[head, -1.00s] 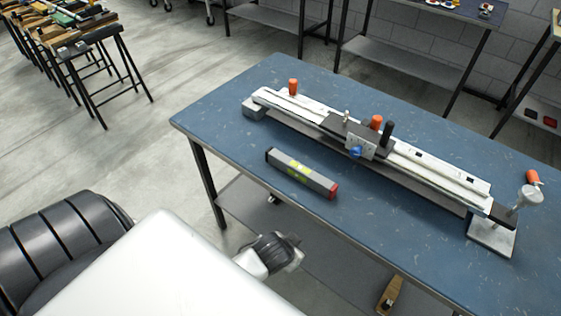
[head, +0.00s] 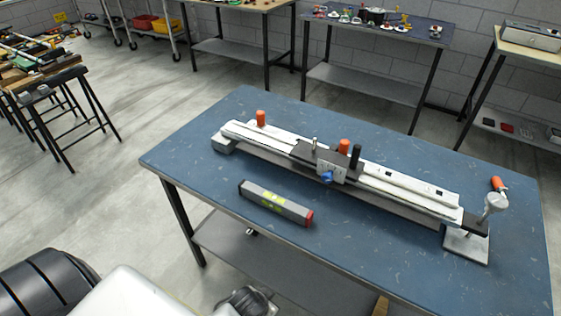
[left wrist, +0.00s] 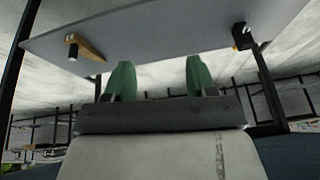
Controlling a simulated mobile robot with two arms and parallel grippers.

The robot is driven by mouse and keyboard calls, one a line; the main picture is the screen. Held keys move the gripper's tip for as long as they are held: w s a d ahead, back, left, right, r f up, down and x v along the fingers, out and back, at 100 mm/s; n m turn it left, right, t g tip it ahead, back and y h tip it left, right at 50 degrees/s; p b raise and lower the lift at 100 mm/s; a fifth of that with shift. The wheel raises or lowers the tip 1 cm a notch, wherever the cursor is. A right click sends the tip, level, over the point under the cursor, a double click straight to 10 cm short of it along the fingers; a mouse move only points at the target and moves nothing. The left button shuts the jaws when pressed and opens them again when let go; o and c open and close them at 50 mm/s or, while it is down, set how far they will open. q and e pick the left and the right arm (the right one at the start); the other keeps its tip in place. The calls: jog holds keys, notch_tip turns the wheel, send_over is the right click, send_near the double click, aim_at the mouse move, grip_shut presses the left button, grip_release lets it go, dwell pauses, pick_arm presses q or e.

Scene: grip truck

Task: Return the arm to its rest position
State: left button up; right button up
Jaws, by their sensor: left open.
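My left gripper (left wrist: 160,76) shows in the left wrist view with its two green fingertips apart and nothing between them. A grey panel crosses the view beyond the fingertips, apart from them as far as I can tell. In the head view, parts of my own arm, white and black, show at the bottom left, below the front edge of the blue-topped table (head: 390,240). The left fingertips are not visible there. My right gripper is in neither view.
A long white and grey device (head: 345,175) with orange knobs lies across the table. A grey bar (head: 275,203) with a red end lies in front of it. A black-legged trestle (head: 60,100) stands at the left. Floor between trestle and table is clear.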

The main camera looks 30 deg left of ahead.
pick_arm(q)
jog(key=s+a+f+g, duration=0.1)
jog(key=s+f+g, duration=0.1)
jog(key=s+f, duration=0.8)
jog(key=s+a+f+g, duration=0.1)
jog(key=s+f, duration=0.9)
jog(key=s, duration=0.5)
jog(key=shift+a+f+m+g+p, duration=0.3)
jog(key=shift+a+g, duration=0.05)
jog(key=shift+g, duration=0.05)
jog(key=shift+s, duration=0.1)
